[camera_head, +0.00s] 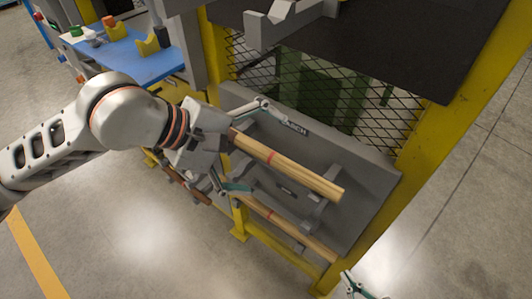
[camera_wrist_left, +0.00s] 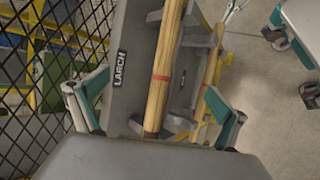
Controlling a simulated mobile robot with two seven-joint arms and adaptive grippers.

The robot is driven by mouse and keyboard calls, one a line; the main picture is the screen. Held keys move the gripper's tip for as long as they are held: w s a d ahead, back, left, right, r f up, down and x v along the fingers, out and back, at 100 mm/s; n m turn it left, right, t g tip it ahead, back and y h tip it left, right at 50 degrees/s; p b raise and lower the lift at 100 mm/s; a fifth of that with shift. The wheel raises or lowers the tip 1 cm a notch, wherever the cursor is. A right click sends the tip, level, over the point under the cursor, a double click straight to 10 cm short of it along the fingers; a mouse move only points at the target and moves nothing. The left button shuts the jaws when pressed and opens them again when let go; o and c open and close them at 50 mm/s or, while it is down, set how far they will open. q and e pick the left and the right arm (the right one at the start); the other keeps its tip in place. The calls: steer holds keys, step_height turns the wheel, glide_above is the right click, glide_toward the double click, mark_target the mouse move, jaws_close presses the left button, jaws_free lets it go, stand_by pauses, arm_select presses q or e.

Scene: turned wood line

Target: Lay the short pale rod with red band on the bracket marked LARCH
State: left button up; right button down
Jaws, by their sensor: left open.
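The pale rod with a red band (camera_head: 288,166) lies across the upper grey bracket (camera_head: 316,212), beside the black LARCH label (camera_head: 295,127). It appears to rest on the bracket's arms. In the left wrist view the rod (camera_wrist_left: 164,78) runs between my fingers, with the LARCH label (camera_wrist_left: 119,68) to its left. My left gripper (camera_head: 254,146) is open, its fingers apart on either side of the rod's left end and not visibly touching it. My right gripper (camera_head: 356,287) shows only partly at the bottom edge, so its opening is unclear.
A second pale rod with a red band (camera_head: 292,230) lies lower down. Brown rods (camera_head: 187,183) are left of it, partly behind my gripper. A yellow frame post (camera_head: 445,130) and black mesh (camera_head: 385,110) border the grey panel. A blue table (camera_head: 125,58) stands at upper left.

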arm_select(q)
steer(key=v, duration=1)
steer(key=shift+s+a+r, duration=0.2)
steer(key=shift+a+r, duration=0.05)
steer(key=p+v, duration=0.1)
steer(key=v, duration=0.8)
steer(key=shift+p, duration=0.35)
arm_select(e)
steer(key=shift+w+r, duration=0.4)
steer(key=shift+r, duration=0.4)
steer(key=shift+w+r, duration=0.35)
steer(key=shift+r, duration=0.4)
